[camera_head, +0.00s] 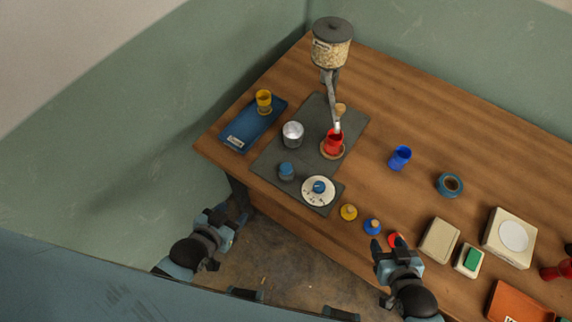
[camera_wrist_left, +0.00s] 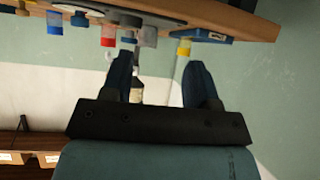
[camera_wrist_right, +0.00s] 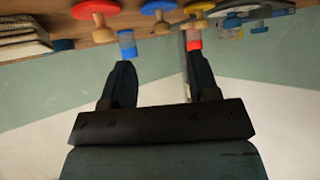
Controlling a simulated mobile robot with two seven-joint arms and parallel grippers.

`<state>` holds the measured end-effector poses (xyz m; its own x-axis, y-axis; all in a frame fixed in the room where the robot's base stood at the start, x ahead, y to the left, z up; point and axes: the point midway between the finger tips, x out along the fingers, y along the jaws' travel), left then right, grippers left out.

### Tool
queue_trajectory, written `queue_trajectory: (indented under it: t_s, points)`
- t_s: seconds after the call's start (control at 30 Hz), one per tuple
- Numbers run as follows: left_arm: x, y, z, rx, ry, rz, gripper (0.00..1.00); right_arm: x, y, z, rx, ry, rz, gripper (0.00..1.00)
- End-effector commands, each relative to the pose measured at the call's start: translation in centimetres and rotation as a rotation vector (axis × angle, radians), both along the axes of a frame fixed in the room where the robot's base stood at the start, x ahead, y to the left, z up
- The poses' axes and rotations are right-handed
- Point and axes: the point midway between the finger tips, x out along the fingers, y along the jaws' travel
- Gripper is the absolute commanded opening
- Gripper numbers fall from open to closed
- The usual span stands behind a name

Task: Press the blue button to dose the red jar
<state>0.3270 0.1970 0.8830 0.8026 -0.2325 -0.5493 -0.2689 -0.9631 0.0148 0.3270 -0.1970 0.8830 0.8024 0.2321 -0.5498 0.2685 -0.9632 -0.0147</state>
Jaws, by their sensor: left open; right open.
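The red jar (camera_head: 333,144) stands upright on a round cork coaster, under the spout of the grain dispenser (camera_head: 332,52). It also shows in the left wrist view (camera_wrist_left: 108,36) and the right wrist view (camera_wrist_right: 194,40). A blue button-like cap (camera_head: 287,170) sits on the dark mat (camera_head: 270,157), left of a white dial (camera_head: 312,198) with a blue centre knob. My left gripper (camera_head: 228,217) is open and empty, off the table's front left edge. My right gripper (camera_head: 388,243) is open and empty by the front edge, near the red lid (camera_head: 395,240), which it partly hides.
A yellow jar (camera_head: 264,102) stands on a blue tray (camera_head: 246,131). A blue jar (camera_head: 400,158), blue tape roll (camera_head: 450,185), yellow lid (camera_head: 349,212) and blue lid (camera_head: 372,227) lie to the right.

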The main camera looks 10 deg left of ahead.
Motion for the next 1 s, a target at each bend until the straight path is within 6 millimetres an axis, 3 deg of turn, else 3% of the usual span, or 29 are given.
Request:
queue_trajectory:
  t_s: [0.1, 0.33, 1.0]
  points:
    - [-0.01, 0.01, -0.02, 0.000, 0.000, 0.000, 0.52, -0.01, 0.00, -0.01, 0.000, 0.000, 0.000, 0.55]
    - [-0.01, 0.02, -0.03, 0.000, 0.001, 0.000, 0.00, -0.01, 0.01, -0.01, 0.000, 0.000, 0.000, 0.55]
    - [-0.01, 0.04, -0.03, 0.001, 0.001, 0.001, 0.00, 0.01, 0.00, 0.01, 0.000, 0.000, 0.000, 0.55]
